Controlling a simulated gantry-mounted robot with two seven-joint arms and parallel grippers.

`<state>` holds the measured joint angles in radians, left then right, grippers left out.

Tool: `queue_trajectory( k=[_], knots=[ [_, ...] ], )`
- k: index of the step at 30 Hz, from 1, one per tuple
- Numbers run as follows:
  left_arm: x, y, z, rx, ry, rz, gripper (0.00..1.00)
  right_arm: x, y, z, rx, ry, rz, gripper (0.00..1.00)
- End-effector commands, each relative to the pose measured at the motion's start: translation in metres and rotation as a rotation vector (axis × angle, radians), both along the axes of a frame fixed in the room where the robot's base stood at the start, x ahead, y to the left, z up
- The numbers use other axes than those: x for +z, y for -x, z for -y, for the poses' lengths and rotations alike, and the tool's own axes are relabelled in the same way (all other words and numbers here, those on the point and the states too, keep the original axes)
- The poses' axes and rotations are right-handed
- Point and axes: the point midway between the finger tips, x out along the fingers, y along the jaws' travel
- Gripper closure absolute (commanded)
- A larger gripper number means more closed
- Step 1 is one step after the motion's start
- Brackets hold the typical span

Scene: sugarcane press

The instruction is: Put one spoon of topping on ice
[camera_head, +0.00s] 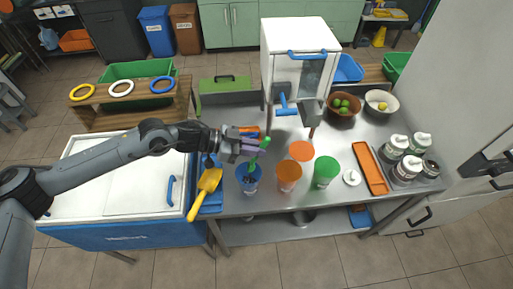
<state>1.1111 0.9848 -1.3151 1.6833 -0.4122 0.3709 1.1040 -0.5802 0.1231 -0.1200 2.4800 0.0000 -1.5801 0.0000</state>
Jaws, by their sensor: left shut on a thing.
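My left gripper (243,148) is shut on a slim green utensil (259,150) that looks like a spoon, tilted above the blue cup (248,181). The utensil's lower end is at or over the cup's mouth; I cannot tell whether it touches the contents, which look dark. An orange cup (288,178) and a green cup (325,173) stand to the right of it. Several jars with pale lids (398,143) stand at the right of the steel table; their contents are too small to tell. My right gripper is not in view.
A white ice machine (296,48) stands at the back of the table. An orange tray (370,168), a white lid (351,177) and an orange disc (301,151) lie near the cups.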

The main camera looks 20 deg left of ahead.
Motion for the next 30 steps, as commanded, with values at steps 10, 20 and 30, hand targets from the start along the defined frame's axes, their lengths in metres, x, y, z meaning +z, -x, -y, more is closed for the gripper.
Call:
queue_trajectory(
  k=[10, 20, 30],
  knots=[
    [0.0, 0.0, 0.0, 0.0, -0.001, 0.0, 1.0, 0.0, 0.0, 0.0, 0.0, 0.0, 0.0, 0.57],
    [0.005, -0.002, 0.005, 0.0, -0.033, -0.014, 1.0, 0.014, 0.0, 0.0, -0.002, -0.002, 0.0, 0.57],
    [0.009, -0.007, 0.018, -0.002, -0.151, -0.06, 1.0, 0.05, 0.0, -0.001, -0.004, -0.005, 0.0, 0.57]
  ],
)
